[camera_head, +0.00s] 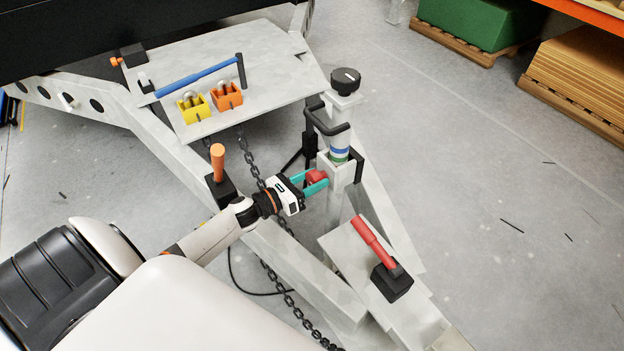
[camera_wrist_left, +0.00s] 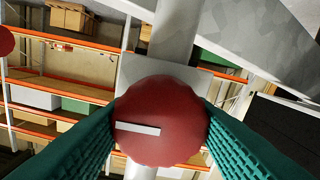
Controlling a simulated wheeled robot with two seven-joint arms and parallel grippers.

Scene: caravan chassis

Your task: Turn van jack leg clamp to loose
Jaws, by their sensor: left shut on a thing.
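The jack leg clamp is a red knob (camera_head: 316,177) on the side of the light grey jack leg post (camera_head: 341,172). My left gripper (camera_head: 310,184), with teal fingers, comes in from the left and is shut on the red knob. In the left wrist view the round red knob (camera_wrist_left: 160,122) fills the middle, with a short pale bar mark lying nearly level on its face. The teal ribbed fingers sit on both sides of it. The jack leg (camera_wrist_left: 172,35) shows behind the knob. My right gripper is not in view.
A black crank knob (camera_head: 345,80) tops the jack post, with a dark handle below it. A red lever (camera_head: 371,240) on a black base stands nearer, and an orange lever (camera_head: 217,162) stands left. A chain (camera_head: 250,165) hangs beside my wrist. The floor to the right is mostly clear.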

